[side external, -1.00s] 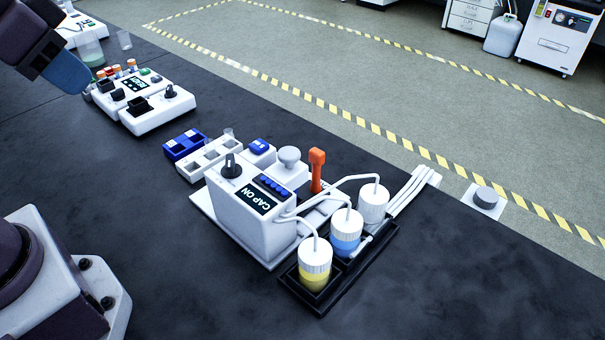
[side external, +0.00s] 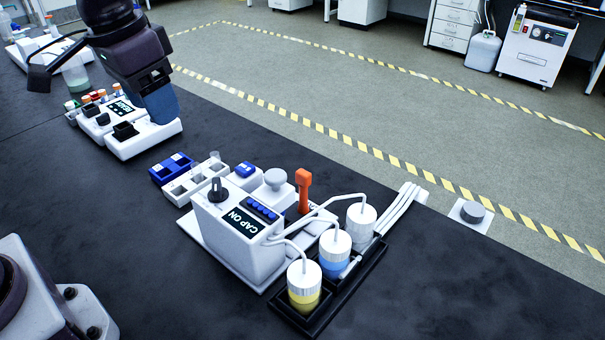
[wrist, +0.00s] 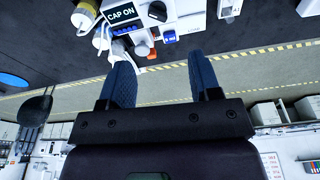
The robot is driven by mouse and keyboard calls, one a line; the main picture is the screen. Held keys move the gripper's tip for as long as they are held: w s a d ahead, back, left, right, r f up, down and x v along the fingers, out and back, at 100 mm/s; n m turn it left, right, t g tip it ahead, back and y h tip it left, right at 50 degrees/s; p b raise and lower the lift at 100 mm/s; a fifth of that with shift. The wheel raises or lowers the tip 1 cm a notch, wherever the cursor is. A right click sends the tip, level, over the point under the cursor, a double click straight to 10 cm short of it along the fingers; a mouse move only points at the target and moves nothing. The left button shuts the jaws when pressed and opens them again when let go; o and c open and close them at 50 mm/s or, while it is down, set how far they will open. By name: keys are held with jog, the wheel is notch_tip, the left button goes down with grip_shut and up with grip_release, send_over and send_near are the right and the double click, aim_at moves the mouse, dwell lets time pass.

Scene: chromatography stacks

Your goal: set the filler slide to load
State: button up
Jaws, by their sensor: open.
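A white unit reading "CAP ON" (side external: 241,221) stands mid-table in the side view, with a black knob (side external: 217,190) on top. An upright orange handle (side external: 303,190) and a grey-white round knob (side external: 275,179) stand beside it. I cannot tell which part is the filler slide. The "CAP ON" panel (wrist: 122,15) and an orange part (wrist: 142,51) show beyond my fingers in the wrist view. My gripper (side external: 163,116) is over the white control box (side external: 144,140) at the upper left, hiding part of it. In the wrist view my gripper (wrist: 161,78) has its blue fingers apart, with nothing between them.
White-capped bottles, one yellow (side external: 304,284) and one blue (side external: 335,254), stand in a black tray (side external: 343,294) with tubes running to the unit. Blue (side external: 172,168) and white bins lie between the unit and the control box. The dark tabletop in front is clear.

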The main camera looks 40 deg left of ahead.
jog(key=w+d+f+g, duration=0.25)
jog(key=w+f, duration=0.25)
jog(key=w, duration=0.5)
jog(key=n, duration=0.1)
send_near(303, 172)
jog(key=shift+t, duration=0.25)
jog(key=f, duration=1)
jog(key=shift+s+d+f, duration=0.15)
jog(key=shift+s+f, duration=0.05)
grip_shut()
